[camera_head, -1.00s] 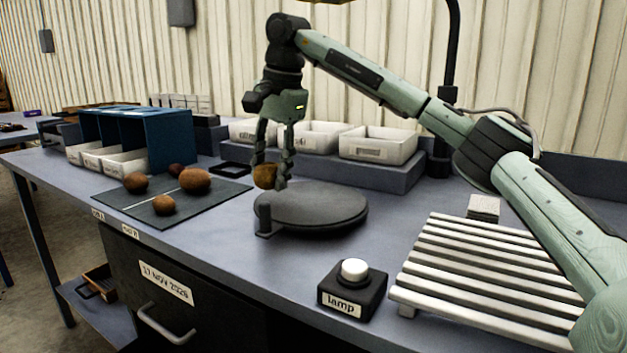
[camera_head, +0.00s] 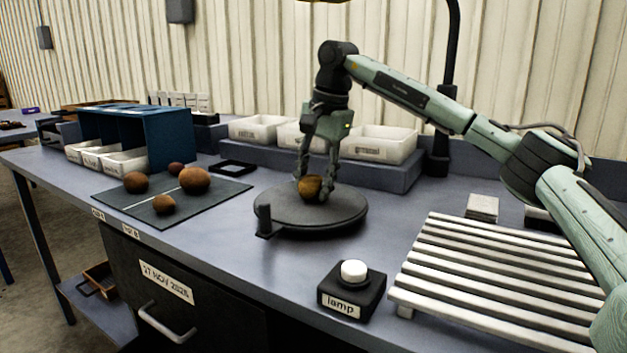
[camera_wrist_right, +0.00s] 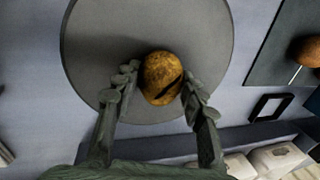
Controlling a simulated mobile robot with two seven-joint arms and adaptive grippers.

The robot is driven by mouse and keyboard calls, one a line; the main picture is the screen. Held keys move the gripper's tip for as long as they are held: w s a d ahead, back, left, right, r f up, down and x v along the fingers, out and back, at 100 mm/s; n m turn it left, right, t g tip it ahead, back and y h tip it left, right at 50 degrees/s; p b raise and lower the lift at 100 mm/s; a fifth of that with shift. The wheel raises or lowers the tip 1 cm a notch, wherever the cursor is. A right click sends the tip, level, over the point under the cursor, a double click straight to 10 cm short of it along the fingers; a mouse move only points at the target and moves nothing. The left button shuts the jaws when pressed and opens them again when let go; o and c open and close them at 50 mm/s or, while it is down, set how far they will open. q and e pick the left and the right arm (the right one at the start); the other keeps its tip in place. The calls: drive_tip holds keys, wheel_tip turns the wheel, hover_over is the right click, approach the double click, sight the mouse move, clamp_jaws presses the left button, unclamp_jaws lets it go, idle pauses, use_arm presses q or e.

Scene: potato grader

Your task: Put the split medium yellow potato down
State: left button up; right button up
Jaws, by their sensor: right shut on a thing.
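The split medium yellow potato (camera_head: 310,187) is between the fingers of my right gripper (camera_head: 316,192), over the round dark turntable (camera_head: 345,212). In the right wrist view the potato (camera_wrist_right: 160,75) shows a dark split on its skin, and the fingers of the right gripper (camera_wrist_right: 160,92) close on it from both sides. The turntable (camera_wrist_right: 100,40) lies behind it there. I cannot tell whether the potato touches the disc. My left gripper is not in view.
Several brown potatoes (camera_head: 194,180) lie on a dark mat (camera_head: 226,189) at the left. White bins (camera_head: 375,147) stand on a step behind the turntable. A lamp button box (camera_head: 351,288) and a slatted white rack (camera_head: 480,275) are at the front right.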

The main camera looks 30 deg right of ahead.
drive_tip(key=shift+f, duration=0.15)
drive_tip(key=o, duration=0.9)
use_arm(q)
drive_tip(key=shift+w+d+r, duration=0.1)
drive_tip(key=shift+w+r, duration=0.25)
use_arm(e)
drive_tip(key=shift+o, duration=1.4)
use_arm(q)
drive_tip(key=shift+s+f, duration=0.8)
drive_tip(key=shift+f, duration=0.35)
use_arm(e)
drive_tip(key=v, duration=1.2)
drive_tip(key=shift+r, duration=0.2)
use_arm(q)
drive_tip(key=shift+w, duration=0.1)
